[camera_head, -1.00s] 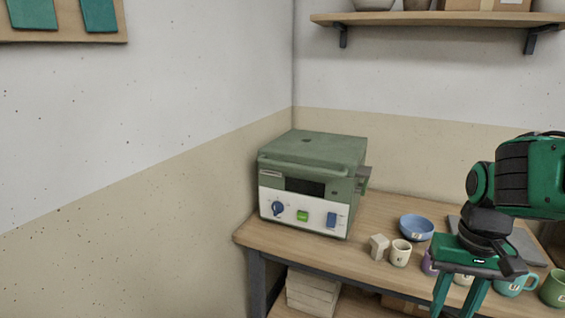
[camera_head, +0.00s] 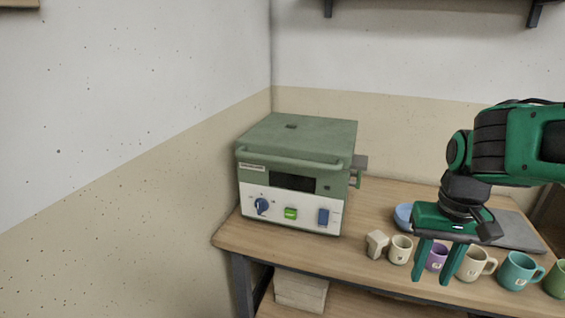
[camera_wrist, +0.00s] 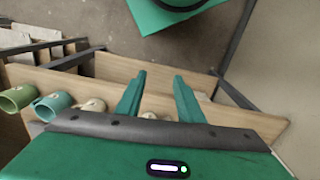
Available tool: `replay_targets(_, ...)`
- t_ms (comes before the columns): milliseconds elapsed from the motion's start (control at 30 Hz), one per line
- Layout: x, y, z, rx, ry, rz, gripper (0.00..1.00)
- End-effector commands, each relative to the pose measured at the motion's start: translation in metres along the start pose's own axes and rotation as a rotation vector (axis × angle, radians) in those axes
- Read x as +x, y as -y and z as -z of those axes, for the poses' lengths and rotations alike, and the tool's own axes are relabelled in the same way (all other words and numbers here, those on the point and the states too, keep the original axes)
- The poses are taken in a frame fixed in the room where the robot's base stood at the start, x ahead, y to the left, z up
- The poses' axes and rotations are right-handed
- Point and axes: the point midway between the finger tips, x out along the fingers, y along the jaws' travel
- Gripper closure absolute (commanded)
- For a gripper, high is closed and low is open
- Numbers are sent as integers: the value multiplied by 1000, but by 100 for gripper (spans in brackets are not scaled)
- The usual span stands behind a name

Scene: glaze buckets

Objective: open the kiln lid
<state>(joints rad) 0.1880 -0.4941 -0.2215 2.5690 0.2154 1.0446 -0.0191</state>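The kiln (camera_head: 292,172) is a green box with a white front panel, standing on the left end of the wooden table. Its green lid (camera_head: 300,133) is down, with a bar handle (camera_head: 285,158) along the front edge. The panel has a dial, a green switch and a blue switch. My gripper (camera_head: 434,279) hangs to the right of the kiln, pointing down in front of the cups, with its two green fingers apart and nothing between them. In the wrist view my gripper (camera_wrist: 158,82) also shows open and empty. The kiln does not show in the wrist view.
On the table (camera_head: 225,236), right of the kiln, are a small beige block (camera_head: 376,243), a cream cup (camera_head: 400,249), a blue bowl (camera_head: 403,216) partly hidden by my gripper, and several mugs, including a teal one (camera_head: 518,271). A wall stands close left of the kiln.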

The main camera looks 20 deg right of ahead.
Motion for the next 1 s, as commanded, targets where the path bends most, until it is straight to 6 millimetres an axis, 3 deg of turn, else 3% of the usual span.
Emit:
replay_targets(400,48,17,81,-140,-37,-313,66)
replay_targets(633,60,39,129,-273,-160,-561,66)
replay_targets(867,50,84,173,-451,-361,-817,66)
replay_targets(1000,32,128,192,-578,-524,-968,66)
